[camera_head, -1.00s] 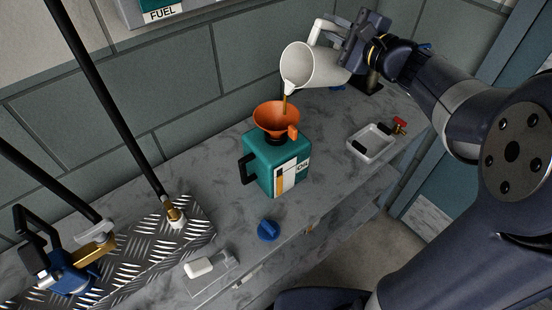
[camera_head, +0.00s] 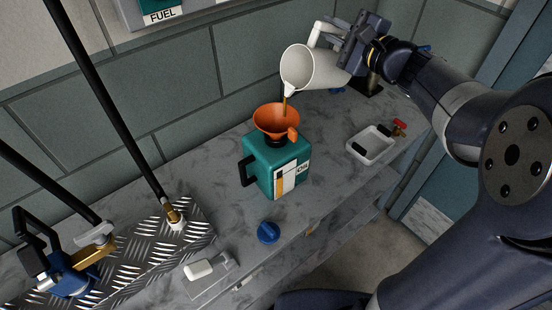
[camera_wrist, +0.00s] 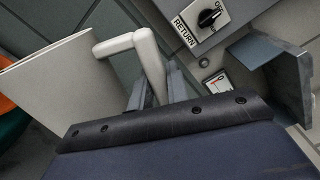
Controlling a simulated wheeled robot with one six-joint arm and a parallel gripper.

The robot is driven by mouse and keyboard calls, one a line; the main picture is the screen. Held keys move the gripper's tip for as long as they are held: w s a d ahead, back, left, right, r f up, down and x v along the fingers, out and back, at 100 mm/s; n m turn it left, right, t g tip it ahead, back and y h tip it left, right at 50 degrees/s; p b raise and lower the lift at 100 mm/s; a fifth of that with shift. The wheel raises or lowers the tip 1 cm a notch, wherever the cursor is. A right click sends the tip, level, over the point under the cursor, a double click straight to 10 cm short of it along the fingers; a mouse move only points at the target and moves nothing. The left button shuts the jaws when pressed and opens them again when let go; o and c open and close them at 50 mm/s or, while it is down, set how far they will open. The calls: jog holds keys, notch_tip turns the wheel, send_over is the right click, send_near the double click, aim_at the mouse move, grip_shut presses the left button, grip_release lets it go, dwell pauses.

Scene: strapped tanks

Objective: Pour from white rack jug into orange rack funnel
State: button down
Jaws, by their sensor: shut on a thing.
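The white jug (camera_head: 318,70) is tilted with its spout over the orange funnel (camera_head: 277,121). A thin amber stream (camera_head: 285,103) runs from the spout down into the funnel. The funnel sits upright in the top of a teal oil can (camera_head: 280,167) with a black handle on the counter. My gripper (camera_head: 345,42) is shut on the jug's handle, to the right of the jug and above the counter. In the wrist view the jug body (camera_wrist: 55,85) and its handle (camera_wrist: 140,52) show beside my gripper. The fingertips are partly hidden behind the handle.
A blue cap (camera_head: 268,232) lies in front of the can. A white tray (camera_head: 371,146) stands right of it. A metal tread plate (camera_head: 150,250) with a blue valve (camera_head: 60,270) is at left. A white block (camera_head: 198,269) lies near the front edge.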

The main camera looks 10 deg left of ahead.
dwell(0.7)
jog(key=shift+s+a+r+n+b, duration=0.35)
jog(key=shift+a+r+n+b, duration=0.05)
jog(key=shift+r+b, duration=0.2)
jog(key=shift+w+d+f+m+p, duration=0.35)
jog(key=shift+w+d+f+m, duration=0.7)
jog(key=shift+m, duration=0.35)
jog(key=shift+s, duration=0.1)
jog(key=f+m, duration=0.1)
jog(key=f, duration=0.1)
jog(key=w+d+f+m, duration=0.1)
jog(key=f+m, duration=0.1)
jog(key=w+f+m, duration=0.1)
jog(key=f+m, duration=0.1)
jog(key=f, duration=0.1)
jog(key=shift+d+b, duration=0.35)
jog(key=shift+b, duration=0.05)
